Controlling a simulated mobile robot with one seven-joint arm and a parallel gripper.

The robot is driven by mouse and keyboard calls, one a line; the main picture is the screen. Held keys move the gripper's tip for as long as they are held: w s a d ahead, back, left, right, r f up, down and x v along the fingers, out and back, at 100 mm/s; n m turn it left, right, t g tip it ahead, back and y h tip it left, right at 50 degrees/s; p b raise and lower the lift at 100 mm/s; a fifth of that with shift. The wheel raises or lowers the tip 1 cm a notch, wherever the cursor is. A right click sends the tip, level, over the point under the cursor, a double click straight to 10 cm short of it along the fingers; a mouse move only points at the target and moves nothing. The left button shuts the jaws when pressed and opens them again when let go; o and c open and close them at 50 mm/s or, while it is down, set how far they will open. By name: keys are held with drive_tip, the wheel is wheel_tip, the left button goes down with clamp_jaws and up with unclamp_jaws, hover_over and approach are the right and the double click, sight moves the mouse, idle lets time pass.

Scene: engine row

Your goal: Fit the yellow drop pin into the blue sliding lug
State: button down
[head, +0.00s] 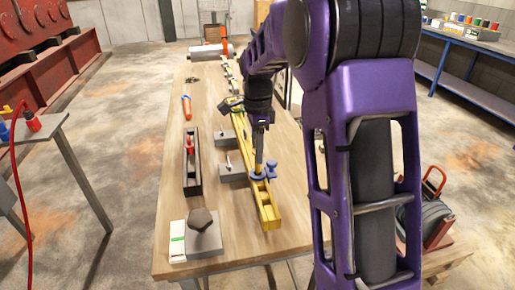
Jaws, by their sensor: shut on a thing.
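My gripper (259,149) is over the middle right of the workbench, pointing down, shut on the yellow drop pin (258,167). Only a small part of the pin shows below the fingers. The blue sliding lug (269,171) sits on the long yellow rail (267,208), right below the gripper. The pin's lower end is at or just above the lug. I cannot tell from this view whether it is inside the lug's hole.
On the wooden workbench (150,252) stand a dark tray (191,178) with a red-topped item, grey blocks (230,172) beside the rail, and a grey block with a brown knob (202,222) at the front. An orange-handled tool (187,107) lies farther back.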

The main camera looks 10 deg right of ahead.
sight(257, 170)
drive_tip(key=shift+f+b, duration=1.5)
drive_tip(key=shift+f, duration=1.15)
drive_tip(key=shift+c, duration=1.8)
unclamp_jaws()
drive_tip(key=shift+r, duration=0.1)
wheel_tip(257, 170, up, 17)
drive_tip(key=p, duration=0.2)
drive_tip(key=shift+r+p, duration=0.15)
drive_tip(key=shift+p, duration=0.25)
